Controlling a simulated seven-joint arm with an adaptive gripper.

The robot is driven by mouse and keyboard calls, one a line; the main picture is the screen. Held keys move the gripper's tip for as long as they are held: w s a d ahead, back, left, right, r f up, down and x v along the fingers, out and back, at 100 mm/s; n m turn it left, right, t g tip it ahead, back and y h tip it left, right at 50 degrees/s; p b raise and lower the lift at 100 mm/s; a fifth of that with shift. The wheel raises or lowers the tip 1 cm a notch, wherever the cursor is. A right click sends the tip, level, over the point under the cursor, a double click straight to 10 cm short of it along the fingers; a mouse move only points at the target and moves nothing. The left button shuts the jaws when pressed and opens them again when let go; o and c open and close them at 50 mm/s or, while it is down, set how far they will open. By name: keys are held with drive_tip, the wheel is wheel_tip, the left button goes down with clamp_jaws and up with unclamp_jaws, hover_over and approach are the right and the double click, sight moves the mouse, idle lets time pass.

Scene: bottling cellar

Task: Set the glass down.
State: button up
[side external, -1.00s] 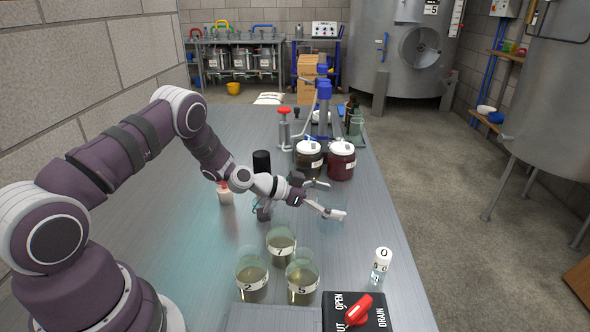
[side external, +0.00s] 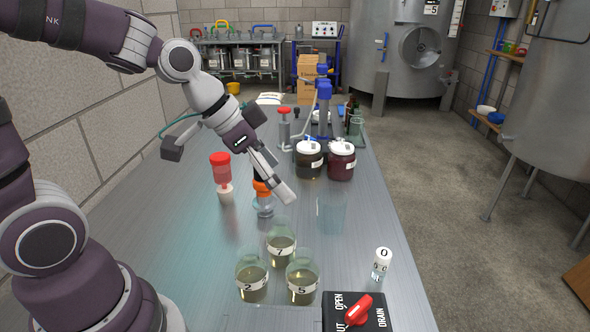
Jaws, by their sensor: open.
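A clear, faint glass (side external: 331,212) stands upright on the grey metal bench, right of the middle. It looks empty. My gripper (side external: 277,188) is up and to the left of it, apart from it, with its fingers pointing down to the right. The gripper is open and holds nothing that I can see; one finger is partly hidden. An orange-topped clear vessel (side external: 264,207) stands behind or beside the fingertips; I cannot tell whether they touch.
Three numbered glasses of yellowish liquid, 7 (side external: 281,252), 2 (side external: 251,284) and 5 (side external: 302,285), stand in front. A red-topped bottle (side external: 221,172) is at left. Two jars (side external: 308,163) (side external: 341,165) stand behind. A small vial (side external: 382,268) is near the right edge.

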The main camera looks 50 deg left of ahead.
drive_tip(key=s+a+r+n+y, duration=0.2)
drive_tip(key=s+n, duration=0.3)
drive_tip(key=s, duration=0.3)
drive_tip(key=shift+s+r+y, duration=0.25)
drive_tip(key=shift+s+y, duration=0.15)
drive_tip(key=shift+y, duration=0.2)
drive_tip(key=shift+a, duration=0.1)
